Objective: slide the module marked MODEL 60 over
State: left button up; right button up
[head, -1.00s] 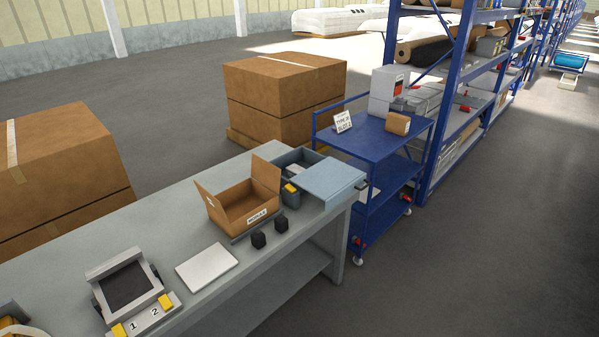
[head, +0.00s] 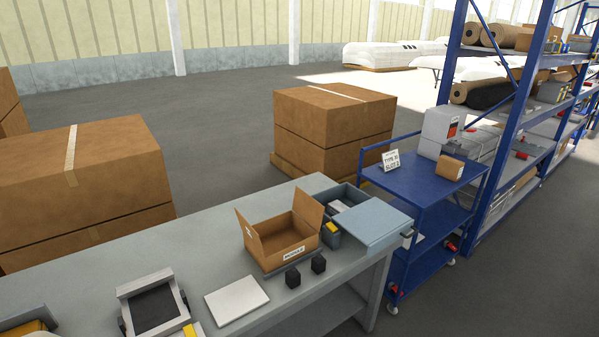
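Two small black blocks (head: 292,277) stand on the grey workbench (head: 120,258) in front of an open cardboard box (head: 282,252); the second block (head: 318,263) is just to the right. The box has a white label whose print is too small to read surely. No marking MODEL 60 is readable on any thing, so I cannot tell which is that module. A grey bin (head: 349,194) with a part-open lid (head: 372,222) holds light items and stands behind the box. A yellow-topped grey item (head: 331,236) is beside the box. Neither of my grippers is in view.
A white flat panel (head: 237,300) and a dark-screened fixture (head: 153,308) lie on the bench. A blue cart (head: 415,186) with a sign (head: 391,160) and a small carton (head: 450,168) stands at right. Large cartons (head: 334,125) stand behind. The bench's left middle is clear.

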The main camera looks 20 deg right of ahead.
aim_at(335, 207)
jog(key=i+l+u, duration=0.1)
jog(key=l, duration=0.2)
jog(key=i+l+u, duration=0.25)
jog(key=l, duration=0.45)
jog(key=i+l+u, duration=0.25)
jog(key=l, duration=0.45)
jog(key=i+l+u, duration=0.15)
jog(key=l, duration=0.25)
jog(key=i+l, duration=0.15)
jog(key=l, duration=0.25)
jog(key=i+l, duration=0.15)
jog(key=l, duration=0.25)
